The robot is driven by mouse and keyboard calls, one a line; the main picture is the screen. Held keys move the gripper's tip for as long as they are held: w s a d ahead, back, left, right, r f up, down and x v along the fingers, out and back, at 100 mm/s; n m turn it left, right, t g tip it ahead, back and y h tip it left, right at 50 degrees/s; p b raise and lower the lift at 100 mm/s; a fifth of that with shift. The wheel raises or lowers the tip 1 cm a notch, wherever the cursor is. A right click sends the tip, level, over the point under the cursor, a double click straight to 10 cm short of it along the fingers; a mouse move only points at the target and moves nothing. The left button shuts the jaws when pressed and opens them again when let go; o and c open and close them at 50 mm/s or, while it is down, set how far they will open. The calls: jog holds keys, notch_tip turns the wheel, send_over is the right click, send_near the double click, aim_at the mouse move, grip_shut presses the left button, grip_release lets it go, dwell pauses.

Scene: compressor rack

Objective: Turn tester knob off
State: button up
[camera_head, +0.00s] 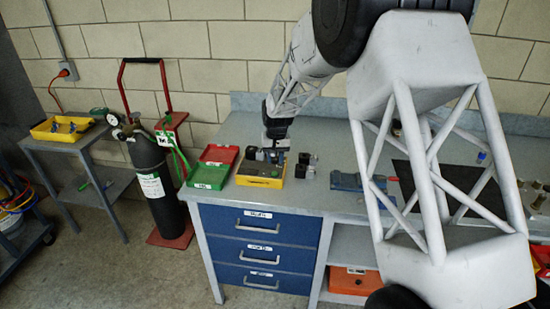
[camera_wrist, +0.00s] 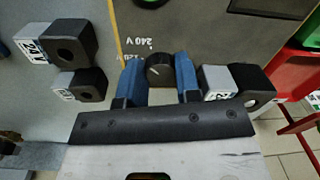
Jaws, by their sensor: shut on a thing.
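The tester (camera_head: 261,172) is a yellow box with a grey top on the left part of the workbench. In the head view my gripper (camera_head: 275,135) comes down over the tester from above, and the knob is hidden there.
Grey-and-black blocks (camera_wrist: 245,84) sit close beside my right finger, and more blocks (camera_wrist: 72,42) lie to the left. Red and green trays (camera_head: 213,165) stand left of the tester. A blue vise-like tool (camera_head: 347,181) lies to the right on the bench.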

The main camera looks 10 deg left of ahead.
jog(key=shift+n, duration=0.6)
jog(key=o, duration=0.6)
jog(key=shift+o, duration=0.2)
jog(key=shift+w+d+r, duration=0.1)
jog(key=shift+d+r, duration=0.05)
jog(key=shift+r, duration=3.75)
jog(key=shift+o, duration=0.3)
